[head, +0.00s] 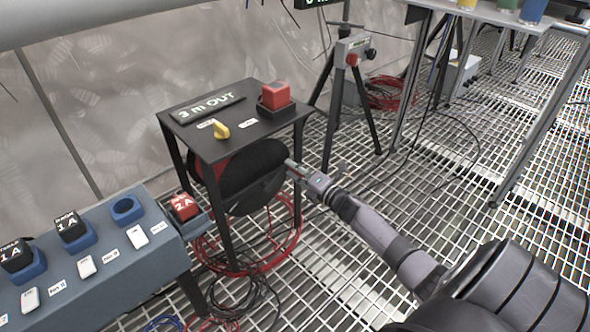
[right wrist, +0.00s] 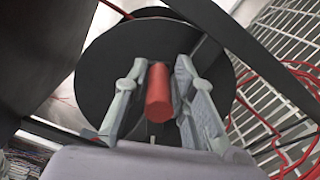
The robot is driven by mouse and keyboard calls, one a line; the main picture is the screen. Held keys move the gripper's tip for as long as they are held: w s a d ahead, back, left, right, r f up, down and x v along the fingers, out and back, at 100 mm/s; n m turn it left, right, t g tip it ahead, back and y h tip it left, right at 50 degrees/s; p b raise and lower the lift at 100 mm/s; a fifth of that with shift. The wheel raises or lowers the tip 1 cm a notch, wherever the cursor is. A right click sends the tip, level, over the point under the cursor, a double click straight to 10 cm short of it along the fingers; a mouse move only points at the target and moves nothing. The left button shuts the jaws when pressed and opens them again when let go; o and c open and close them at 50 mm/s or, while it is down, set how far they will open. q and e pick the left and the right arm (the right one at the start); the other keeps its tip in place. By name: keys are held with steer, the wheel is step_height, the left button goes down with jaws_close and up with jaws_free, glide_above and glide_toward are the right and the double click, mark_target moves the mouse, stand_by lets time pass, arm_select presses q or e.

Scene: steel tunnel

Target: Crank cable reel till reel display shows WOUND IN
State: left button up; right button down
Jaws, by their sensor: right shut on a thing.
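The cable reel (head: 255,172) is a dark drum with red at its left, hung under a black frame. The reel display (head: 207,108) on the frame's top reads "3 m OUT". My right gripper (head: 291,170) is at the right side of the reel. In the right wrist view its two grey fingers stand on either side of the red crank handle (right wrist: 158,92), and it is shut on this handle, in front of the black reel disc (right wrist: 120,60). In the head view the handle is hidden by the gripper. My left gripper is not in view.
A yellow lever (head: 220,130) and a red block (head: 275,95) sit on the frame's top. A blue-grey bench (head: 100,262) with labelled blocks is at the left. A tripod with a grey box (head: 353,48) stands behind. Red cables (head: 285,235) lie on the grating below.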

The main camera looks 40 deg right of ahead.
steer(key=shift+w+a+r, duration=0.1)
steer(key=shift+a+r, duration=0.1)
steer(key=shift+r, duration=0.1)
steer(key=c, duration=1.8)
jaws_free()
steer(key=o, duration=0.3)
steer(key=shift+a, duration=0.1)
steer(key=shift+f, duration=0.1)
steer(key=shift+s, duration=0.5)
steer(key=s, duration=0.7)
steer(key=s+d, duration=0.1)
steer(key=s, duration=0.3)
